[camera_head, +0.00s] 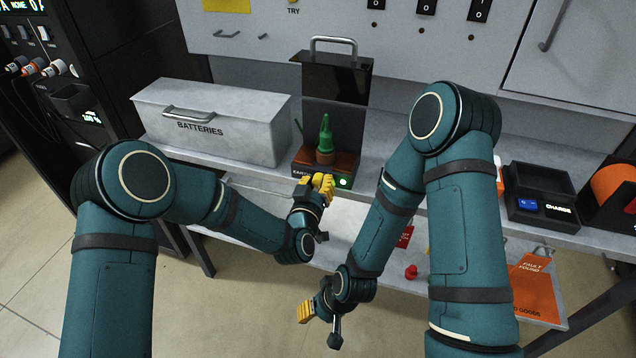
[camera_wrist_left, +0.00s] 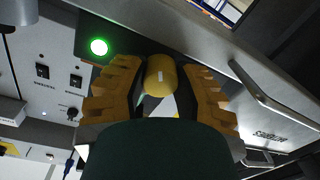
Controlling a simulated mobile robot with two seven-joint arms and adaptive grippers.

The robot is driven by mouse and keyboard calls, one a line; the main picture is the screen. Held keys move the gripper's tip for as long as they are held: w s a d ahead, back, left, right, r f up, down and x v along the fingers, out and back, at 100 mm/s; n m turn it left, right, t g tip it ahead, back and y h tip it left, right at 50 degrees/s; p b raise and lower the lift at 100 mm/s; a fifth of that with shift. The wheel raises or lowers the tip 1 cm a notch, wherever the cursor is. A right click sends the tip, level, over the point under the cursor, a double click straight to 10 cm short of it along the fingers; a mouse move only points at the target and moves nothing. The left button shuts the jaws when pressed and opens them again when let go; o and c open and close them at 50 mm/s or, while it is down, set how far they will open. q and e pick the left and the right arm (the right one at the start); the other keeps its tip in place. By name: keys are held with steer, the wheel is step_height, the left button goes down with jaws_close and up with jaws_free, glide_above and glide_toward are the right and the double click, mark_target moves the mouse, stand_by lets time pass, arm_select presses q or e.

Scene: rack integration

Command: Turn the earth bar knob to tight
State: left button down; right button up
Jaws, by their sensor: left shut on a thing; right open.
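The earth bar (camera_head: 308,172) is a dark box with a reddish-brown top on the grey bench, with part of its label showing and a lit green lamp (camera_head: 343,182) at its front right. A green cone-shaped piece stands on its top. In the left wrist view the yellow round knob (camera_wrist_left: 161,78), with a short white mark, sits between the yellow fingers of my left gripper (camera_wrist_left: 160,92); the lit green lamp (camera_wrist_left: 98,47) is beside it. My left gripper (camera_head: 318,184) is shut on the knob at the box's front. My right gripper (camera_head: 306,311) is open and empty, low in front of the bench.
A grey batteries box (camera_head: 215,115) stands left of the earth bar. A dark charge tray (camera_head: 541,195) and an orange spool (camera_head: 612,188) are at the right. An orange fault-found bag (camera_head: 532,285) lies on the lower shelf.

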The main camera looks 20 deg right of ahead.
arm_select(q)
steer(key=shift+r, duration=0.15)
steer(key=c, duration=0.6)
jaws_free()
steer(key=shift+s+a, duration=0.2)
steer(key=shift+s, duration=0.2)
steer(key=v, duration=1.1)
